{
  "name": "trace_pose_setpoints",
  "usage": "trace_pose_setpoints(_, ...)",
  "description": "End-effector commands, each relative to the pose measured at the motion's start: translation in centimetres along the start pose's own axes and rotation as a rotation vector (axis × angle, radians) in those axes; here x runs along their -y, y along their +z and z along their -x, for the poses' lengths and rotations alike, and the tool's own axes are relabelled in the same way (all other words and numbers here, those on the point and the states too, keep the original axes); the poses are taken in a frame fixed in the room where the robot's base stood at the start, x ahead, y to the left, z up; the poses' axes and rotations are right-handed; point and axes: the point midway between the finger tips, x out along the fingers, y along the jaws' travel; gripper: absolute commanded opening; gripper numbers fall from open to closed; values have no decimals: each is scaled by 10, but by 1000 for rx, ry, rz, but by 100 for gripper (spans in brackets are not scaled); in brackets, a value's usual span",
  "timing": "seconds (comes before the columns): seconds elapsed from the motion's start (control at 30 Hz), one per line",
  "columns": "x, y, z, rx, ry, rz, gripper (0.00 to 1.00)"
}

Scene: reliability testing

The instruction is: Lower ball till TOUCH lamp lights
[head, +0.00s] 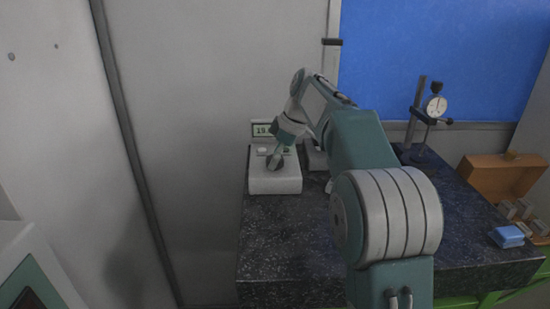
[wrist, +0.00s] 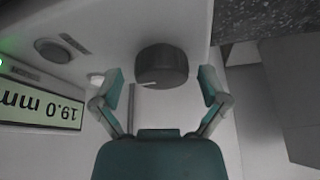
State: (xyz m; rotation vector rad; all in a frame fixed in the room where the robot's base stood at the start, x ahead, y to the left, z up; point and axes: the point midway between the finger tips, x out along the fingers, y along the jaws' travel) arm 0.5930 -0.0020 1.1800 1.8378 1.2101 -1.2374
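A white device (head: 275,181) stands at the left of the dark stone bench. Its display (wrist: 40,107) appears upside down in the wrist view and reads 19.0 mm; the display also shows in the head view (head: 262,129), partly covered. A dark round knob (wrist: 162,66) with a white pointer line is on the device. My gripper (wrist: 162,82) is open, with one finger on each side of the knob and a visible gap at both sides. A green glow (wrist: 2,61) shows at the wrist view's left edge; I cannot tell which lamp it is. I cannot make out the ball.
A round grey button (wrist: 52,50) is beside the knob. A dial gauge on a stand (head: 430,112), an open wooden box (head: 498,178) and a blue block (head: 507,237) are on the right. The bench's front left (head: 290,245) is clear.

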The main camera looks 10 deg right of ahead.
Motion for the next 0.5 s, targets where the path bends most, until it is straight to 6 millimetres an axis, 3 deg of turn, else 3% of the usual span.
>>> trace_pose_setpoints(0.33, 0, -1, 4, -2, 4, 1, 97)
trace_pose_setpoints(0.5, 0, -1, 26, -3, 7, 2, 97)
